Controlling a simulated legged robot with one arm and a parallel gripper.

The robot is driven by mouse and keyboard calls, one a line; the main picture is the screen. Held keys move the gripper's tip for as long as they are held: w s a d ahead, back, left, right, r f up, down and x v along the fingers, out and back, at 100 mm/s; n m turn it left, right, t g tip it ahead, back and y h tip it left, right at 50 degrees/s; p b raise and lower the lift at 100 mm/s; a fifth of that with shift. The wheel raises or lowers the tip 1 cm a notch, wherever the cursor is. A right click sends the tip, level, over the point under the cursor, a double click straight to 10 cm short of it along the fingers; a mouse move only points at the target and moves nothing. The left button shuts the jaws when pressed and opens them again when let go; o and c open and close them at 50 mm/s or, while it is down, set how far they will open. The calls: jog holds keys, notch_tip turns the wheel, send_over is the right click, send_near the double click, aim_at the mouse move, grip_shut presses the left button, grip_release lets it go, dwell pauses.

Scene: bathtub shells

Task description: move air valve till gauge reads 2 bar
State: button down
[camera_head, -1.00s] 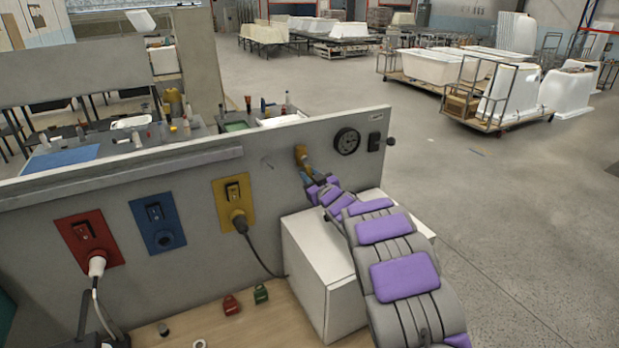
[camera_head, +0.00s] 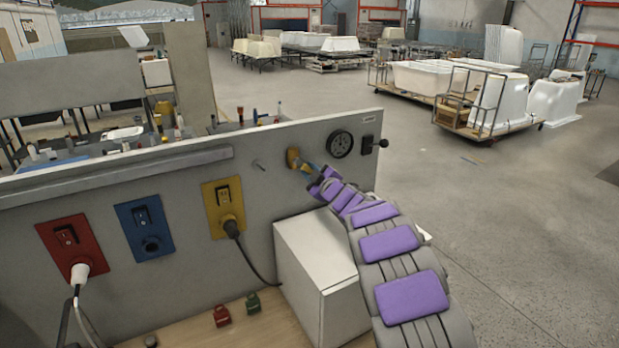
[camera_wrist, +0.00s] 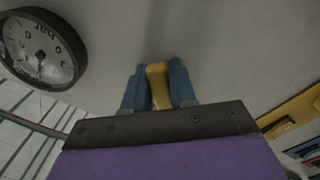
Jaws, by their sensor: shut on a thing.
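The round black gauge (camera_head: 340,144) is on the upright panel near its right end. It also shows at the upper left of the wrist view (camera_wrist: 44,47), tilted; I cannot read its value surely. The yellow air valve (camera_head: 293,158) is on the panel just left of the gauge. In the wrist view, the blue fingers of my gripper (camera_wrist: 158,85) stand on both sides of the yellow valve handle (camera_wrist: 157,84) and are shut on it. The fingers and gripper body hide part of the valve.
A white box (camera_head: 300,262) stands below my arm against the panel. Red (camera_head: 72,246), blue (camera_head: 145,229) and yellow (camera_head: 223,207) socket plates are left of the valve. A black-knobbed lever (camera_head: 374,144) is right of the gauge. Small red (camera_head: 222,316) and green (camera_head: 253,303) items lie on the bench.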

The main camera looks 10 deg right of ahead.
jog(key=shift+r, duration=0.15)
jog(key=c, duration=1)
grip_release()
jog(key=v, duration=1.7)
jog(key=shift+b, duration=0.4)
jog(key=shift+s+d, duration=0.1)
